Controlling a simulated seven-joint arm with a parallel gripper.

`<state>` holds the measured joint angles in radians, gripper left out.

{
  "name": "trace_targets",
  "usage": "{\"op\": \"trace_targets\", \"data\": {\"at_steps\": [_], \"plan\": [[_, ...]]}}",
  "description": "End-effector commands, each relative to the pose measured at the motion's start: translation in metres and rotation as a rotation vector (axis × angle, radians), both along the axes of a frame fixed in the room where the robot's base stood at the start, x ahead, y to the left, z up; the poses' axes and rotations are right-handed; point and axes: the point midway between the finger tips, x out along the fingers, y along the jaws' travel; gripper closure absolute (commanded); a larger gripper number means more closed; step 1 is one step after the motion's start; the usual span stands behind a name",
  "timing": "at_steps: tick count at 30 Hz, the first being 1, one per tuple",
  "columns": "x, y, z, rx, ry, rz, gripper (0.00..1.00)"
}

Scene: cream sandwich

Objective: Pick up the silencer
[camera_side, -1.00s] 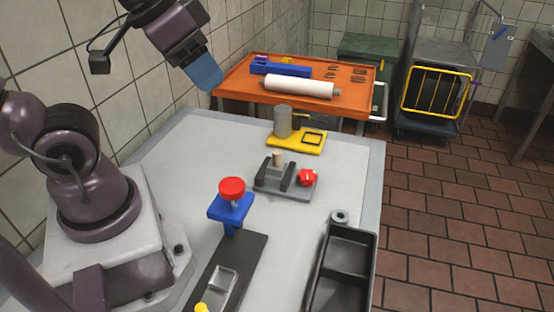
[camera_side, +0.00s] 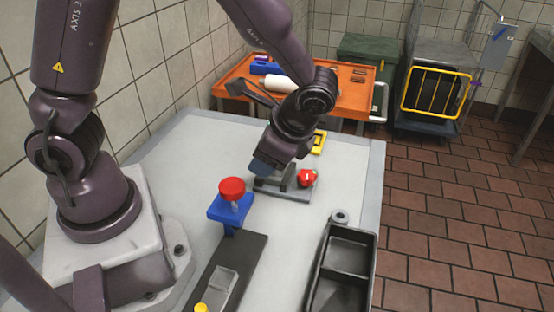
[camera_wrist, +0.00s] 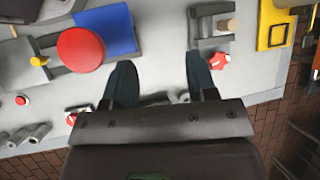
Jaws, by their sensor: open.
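My gripper (camera_side: 264,167) hangs over the table in the side view, just behind and right of the red-topped blue stand (camera_side: 231,205). In the wrist view my gripper (camera_wrist: 160,72) has its two dark fingers wide apart, with only bare table visible between them. I cannot tell which object is the silencer. A grey clamp fixture (camera_side: 295,192) with a red part (camera_side: 307,177) is partly hidden by my gripper. Its tan peg (camera_wrist: 230,24) shows in the wrist view. A yellow fixture (camera_side: 319,143) is mostly hidden behind my arm, and its upright grey cylinder is not visible.
A black divided tray (camera_side: 372,260) with a small grey ring (camera_side: 340,216) at its corner stands at the front right. A dark plate (camera_side: 250,262) lies in front of the blue stand. An orange cart (camera_side: 232,78) with a white roller (camera_side: 252,86) stands behind the table.

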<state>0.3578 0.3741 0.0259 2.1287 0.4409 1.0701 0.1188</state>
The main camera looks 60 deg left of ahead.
Motion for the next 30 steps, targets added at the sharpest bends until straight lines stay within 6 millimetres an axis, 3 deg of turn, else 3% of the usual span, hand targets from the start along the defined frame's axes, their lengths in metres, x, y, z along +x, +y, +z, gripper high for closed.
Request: {"op": "trace_targets", "data": {"at_steps": [1, 6, 10, 13, 16, 20, 30], "plan": [[0.006, -0.001, -0.017, 0.059, 0.068, -0.074, 0.48], [0.028, 0.002, -0.063, 0.261, 0.258, -0.330, 0.48], [0.047, 0.005, -0.085, 0.398, 0.362, -0.497, 0.48], [0.068, 0.009, -0.088, 0.492, 0.409, -0.598, 0.48], [0.084, 0.010, -0.074, 0.547, 0.416, -0.651, 0.48], [0.083, 0.023, -0.075, 0.560, 0.449, -0.669, 0.48], [0.083, 0.076, -0.098, 0.557, 0.447, -0.668, 0.48]]}}
